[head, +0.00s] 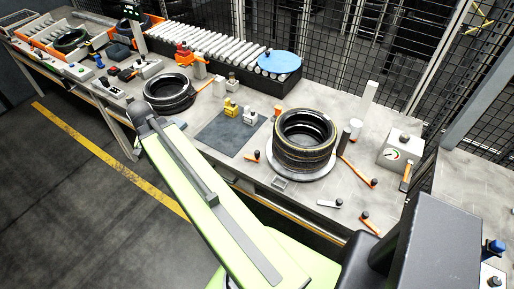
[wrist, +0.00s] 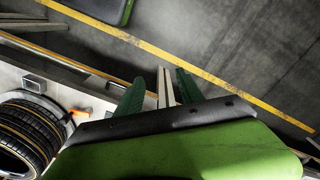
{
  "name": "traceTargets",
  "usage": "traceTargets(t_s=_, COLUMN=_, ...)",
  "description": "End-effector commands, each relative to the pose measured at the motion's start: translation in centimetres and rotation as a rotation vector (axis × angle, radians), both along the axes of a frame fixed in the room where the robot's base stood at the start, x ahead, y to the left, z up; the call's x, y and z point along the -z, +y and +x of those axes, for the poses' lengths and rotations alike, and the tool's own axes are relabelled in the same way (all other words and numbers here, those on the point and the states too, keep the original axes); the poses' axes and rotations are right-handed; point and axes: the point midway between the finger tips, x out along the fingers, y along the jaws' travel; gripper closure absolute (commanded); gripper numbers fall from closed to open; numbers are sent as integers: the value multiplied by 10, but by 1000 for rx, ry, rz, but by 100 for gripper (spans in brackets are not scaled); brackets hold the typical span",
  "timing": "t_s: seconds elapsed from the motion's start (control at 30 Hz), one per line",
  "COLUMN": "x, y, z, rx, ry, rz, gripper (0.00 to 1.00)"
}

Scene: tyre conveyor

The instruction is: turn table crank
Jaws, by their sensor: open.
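A stack of black tyres (head: 304,138) sits on a round pale turntable (head: 272,171) near the bench's front edge. Several small crank-like handles lie around it: an orange one with a black knob (head: 253,156) at its left, a white one (head: 328,203) in front, and orange ones (head: 370,222) to the right. I cannot tell which is the table crank. In the wrist view, my gripper (wrist: 160,88) is open, its green fingers apart, pointing past the bench edge towards the floor. The tyres (wrist: 28,135) and an orange handle (wrist: 76,112) are left of it, not between the fingers.
A dark mat (head: 228,136) with yellow and white blocks lies left of the tyres. Another tyre (head: 169,92) stands further left. A roller conveyor (head: 205,45) and wire fence are behind. A gauge box (head: 401,148) stands right. The floor by the yellow line (head: 110,160) is clear.

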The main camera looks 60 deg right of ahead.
Motion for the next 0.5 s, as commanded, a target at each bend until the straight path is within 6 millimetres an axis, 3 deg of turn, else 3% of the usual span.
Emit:
traceTargets(t_s=0.03, x=-14, y=-54, z=-15, rx=236, ry=0, rz=0, gripper=55)
traceTargets(t_s=0.1, x=-23, y=-117, z=-42, rx=567, ry=-1, rz=1, gripper=55)
traceTargets(t_s=0.2, x=-34, y=-195, z=-91, rx=1006, ry=-1, rz=2, gripper=55)
traceTargets(t_s=0.33, x=-43, y=-264, z=-153, rx=1450, ry=-1, rz=2, gripper=55)
traceTargets(t_s=0.4, x=-46, y=-287, z=-178, rx=1608, ry=-1, rz=2, gripper=55)
traceTargets(t_s=0.5, x=-48, y=-303, z=-199, rx=1740, ry=-2, rz=2, gripper=55)
